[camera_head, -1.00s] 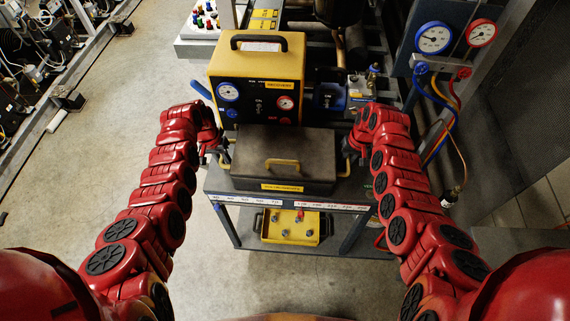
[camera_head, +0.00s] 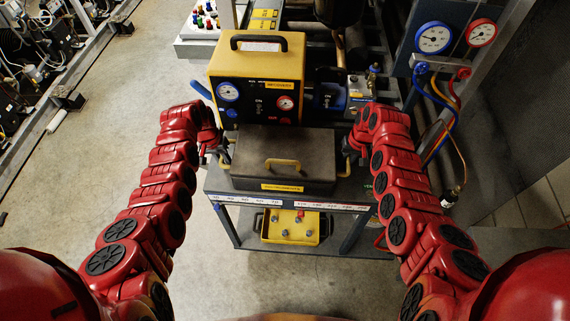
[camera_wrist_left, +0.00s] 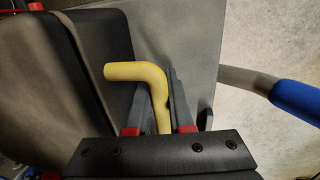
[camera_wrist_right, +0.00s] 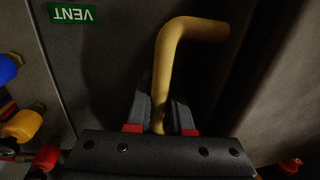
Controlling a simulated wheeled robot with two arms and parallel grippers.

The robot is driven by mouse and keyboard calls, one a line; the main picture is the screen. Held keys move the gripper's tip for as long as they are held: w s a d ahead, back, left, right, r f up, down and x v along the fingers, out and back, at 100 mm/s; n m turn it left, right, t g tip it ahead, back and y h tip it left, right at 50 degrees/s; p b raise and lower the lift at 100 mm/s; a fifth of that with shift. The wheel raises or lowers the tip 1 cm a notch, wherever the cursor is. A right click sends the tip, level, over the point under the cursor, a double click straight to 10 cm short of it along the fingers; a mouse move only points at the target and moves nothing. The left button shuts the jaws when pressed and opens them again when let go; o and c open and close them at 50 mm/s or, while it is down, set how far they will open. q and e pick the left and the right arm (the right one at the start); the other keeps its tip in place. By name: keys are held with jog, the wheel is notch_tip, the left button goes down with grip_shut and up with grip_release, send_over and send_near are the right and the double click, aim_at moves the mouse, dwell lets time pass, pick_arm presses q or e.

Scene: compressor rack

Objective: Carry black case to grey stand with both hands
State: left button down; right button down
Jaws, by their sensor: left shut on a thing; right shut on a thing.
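The black case (camera_head: 310,150) sits on or just above the top of a grey cart (camera_head: 216,184), in front of a yellow machine. It has a yellow handle on its lid and a yellow label on its front. My left gripper (camera_head: 224,152) is at its left end, and the left wrist view shows the jaws (camera_wrist_left: 160,128) shut on a yellow side handle (camera_wrist_left: 140,74). My right gripper (camera_head: 350,154) is at its right end, and the right wrist view shows the jaws (camera_wrist_right: 160,125) shut on the other yellow side handle (camera_wrist_right: 185,32). I see no separate grey stand clearly.
The yellow machine (camera_head: 270,70) with gauges stands right behind the case. A yellow tray (camera_head: 291,229) is on the cart's lower shelf. Gauges and hoses (camera_head: 440,90) are at the right. The floor at the left (camera_head: 110,130) is clear.

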pick_arm(q)
jog(key=shift+r, duration=0.15)
pick_arm(e)
jog(key=shift+r, duration=0.2)
dwell(0.4)
